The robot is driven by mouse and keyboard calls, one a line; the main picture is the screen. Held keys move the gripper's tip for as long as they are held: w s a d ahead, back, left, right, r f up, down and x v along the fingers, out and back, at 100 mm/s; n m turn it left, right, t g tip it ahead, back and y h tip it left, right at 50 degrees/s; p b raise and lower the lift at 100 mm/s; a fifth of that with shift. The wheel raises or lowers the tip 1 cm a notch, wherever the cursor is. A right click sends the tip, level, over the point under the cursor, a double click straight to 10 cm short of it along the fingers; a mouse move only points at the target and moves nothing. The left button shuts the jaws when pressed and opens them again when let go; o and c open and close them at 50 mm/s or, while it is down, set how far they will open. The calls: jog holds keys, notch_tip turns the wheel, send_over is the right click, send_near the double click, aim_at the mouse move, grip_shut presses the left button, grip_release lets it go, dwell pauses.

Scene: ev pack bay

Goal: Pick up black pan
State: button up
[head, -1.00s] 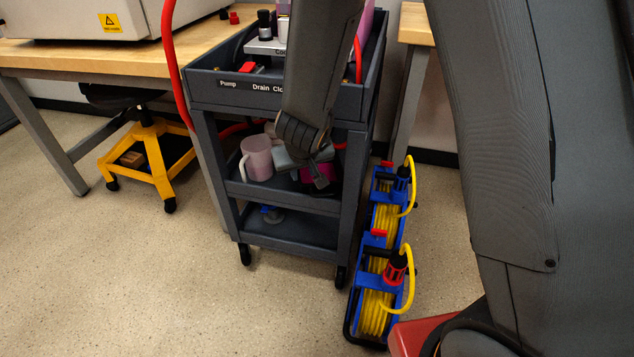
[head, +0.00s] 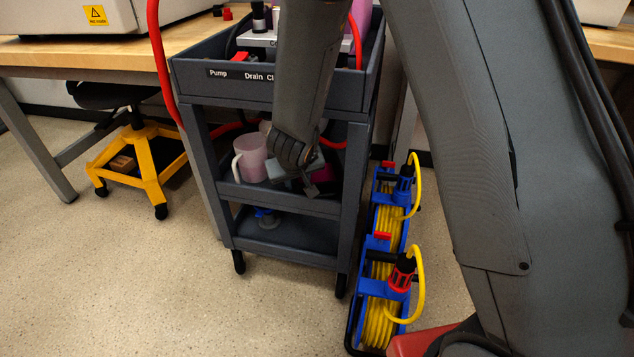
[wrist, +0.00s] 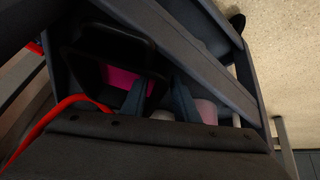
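I cannot make out a black pan for certain in the head view. My gripper (head: 310,183) reaches into the middle shelf of the grey cart (head: 290,202), beside a pink mug (head: 250,158). My arm hides part of the shelf.
The cart's top tray is labelled Pump and Drain. A red hose (head: 161,70) hangs at its left side. Blue reels with yellow cable (head: 378,325) stand on the floor to its right. A yellow stool (head: 145,172) is under the bench at left. The floor in front is clear.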

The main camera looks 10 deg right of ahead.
jog(key=shift+w+f, duration=0.2)
jog(key=shift+f, duration=0.05)
grip_shut()
jog(key=shift+r, duration=0.3)
jog(key=shift+r+p, duration=3.05)
jog(key=shift+r, duration=0.4)
jog(key=s+a+p, duration=0.1)
jog(key=s+a, duration=0.2)
jog(key=s, duration=0.5)
jog(key=s+a+p, duration=0.1)
jog(key=s+a, duration=0.2)
jog(key=s, duration=0.5)
jog(key=shift+s+a+f+p, duration=0.15)
jog(key=shift+s+a+p, duration=0.15)
jog(key=shift+a+p, duration=0.1)
